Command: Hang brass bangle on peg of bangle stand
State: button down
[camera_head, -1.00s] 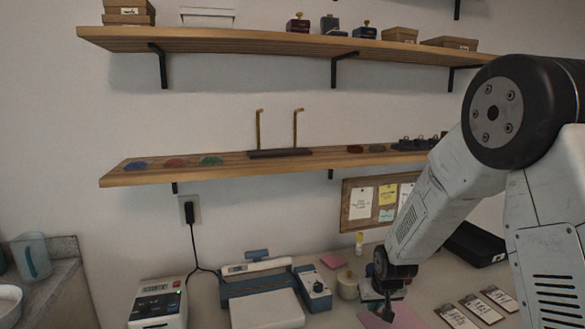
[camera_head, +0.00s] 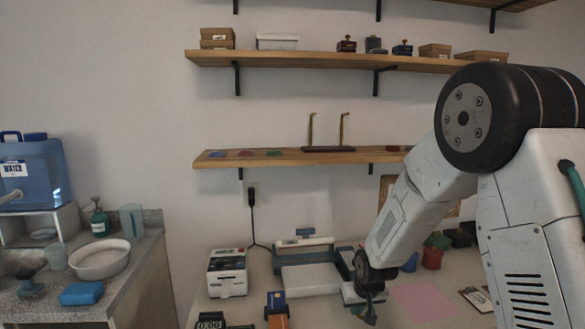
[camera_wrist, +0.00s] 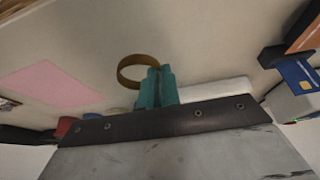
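The brass bangle (camera_wrist: 124,72) shows in the wrist view as a thin gold ring. It sits between the teal fingers of my gripper (camera_wrist: 154,82), which are closed on one side of it. In the head view my gripper (camera_head: 370,312) hangs low over the work table, and I cannot make out the bangle there. The bangle stand (camera_head: 327,149) is on the lower wall shelf, with a dark base and two upright brass pegs (camera_head: 343,130) with bent tips. Both pegs look empty. My gripper is well below the stand and slightly to its right.
The lower shelf (camera_head: 290,158) also holds coloured pads left of the stand. An upper shelf (camera_head: 330,62) runs above it. The table carries a white device (camera_head: 227,272), a blue-and-white machine (camera_head: 305,275) and a pink sheet (camera_head: 425,300). A sink counter (camera_head: 140,275) stands at left.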

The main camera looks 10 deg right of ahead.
jog(key=shift+s+a, duration=0.25)
jog(key=shift+a, duration=0.25)
jog(key=shift+s+a+h, duration=0.1)
jog(key=shift+a+h, duration=0.05)
jog(key=shift+h, duration=0.15)
jog(key=shift+r, duration=0.45)
jog(key=w+d+r+n+t+h, duration=0.1)
jog(key=w+d+r+n+t, duration=0.15)
jog(key=r, duration=1.05)
jog(key=w+d+r+n+t+h, duration=0.1)
jog(key=d+r+n+t+h, duration=0.2)
jog(key=r, duration=0.9)
jog(key=s+a+r+n+t+y, duration=0.2)
jog(key=a+r+n+y, duration=0.1)
jog(key=r, duration=0.4)
jog(key=s+a+r+n+t+y, duration=0.2)
jog(key=r+n+t+y, duration=0.1)
jog(key=r+n+y, duration=0.2)
jog(key=s+a+r+n+t+y, duration=0.2)
jog(key=s+a+r+n+y, duration=0.1)
jog(key=r, duration=0.6)
jog(key=shift+a+n+y, duration=0.3)
jog(key=shift+n+y, duration=0.3)
jog(key=shift+n, duration=0.65)
jog(key=shift+t, duration=0.35)
